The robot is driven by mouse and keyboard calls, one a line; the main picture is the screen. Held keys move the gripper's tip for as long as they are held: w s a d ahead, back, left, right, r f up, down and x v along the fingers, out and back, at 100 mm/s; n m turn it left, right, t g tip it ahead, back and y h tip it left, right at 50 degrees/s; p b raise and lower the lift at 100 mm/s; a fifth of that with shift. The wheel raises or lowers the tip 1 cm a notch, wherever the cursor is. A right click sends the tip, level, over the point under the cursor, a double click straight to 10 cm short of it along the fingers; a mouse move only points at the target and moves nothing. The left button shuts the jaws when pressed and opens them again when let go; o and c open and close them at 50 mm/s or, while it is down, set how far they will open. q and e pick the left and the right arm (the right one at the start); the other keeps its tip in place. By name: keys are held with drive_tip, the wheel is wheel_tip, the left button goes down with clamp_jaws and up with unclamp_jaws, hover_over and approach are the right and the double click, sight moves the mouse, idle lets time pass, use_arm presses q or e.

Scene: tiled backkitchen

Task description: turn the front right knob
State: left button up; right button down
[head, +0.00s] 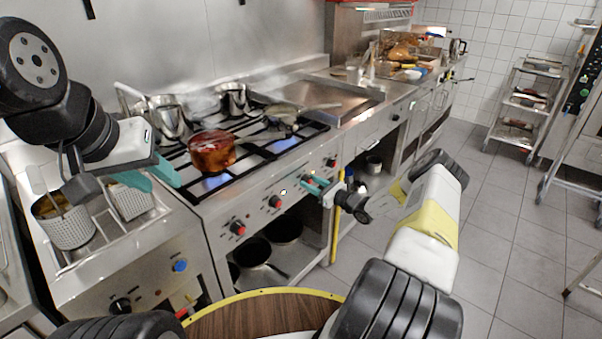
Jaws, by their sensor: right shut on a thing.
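The stove front (256,211) carries a row of several red knobs. Two red knobs (238,228) show clearly at the left, the second one (275,202) a little further along. Another red knob (331,162) shows beyond my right gripper. My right gripper (313,184), with teal fingers, is at the stove front, shut on a red knob (308,181) between those; its fingers partly hide this knob. Whether the knob is turned cannot be told. My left gripper (152,177) is open and empty above the fryer, left of the burners.
A reddish-brown pot (211,152) stands on a front burner with blue flame below it. Steel pots (233,98) and a pan (282,110) stand further back. Fryer baskets (66,222) are at the left. Pans (252,251) lie under the stove.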

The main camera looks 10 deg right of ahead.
drive_tip(key=c, duration=0.9)
unclamp_jaws()
drive_tip(key=v, duration=0.8)
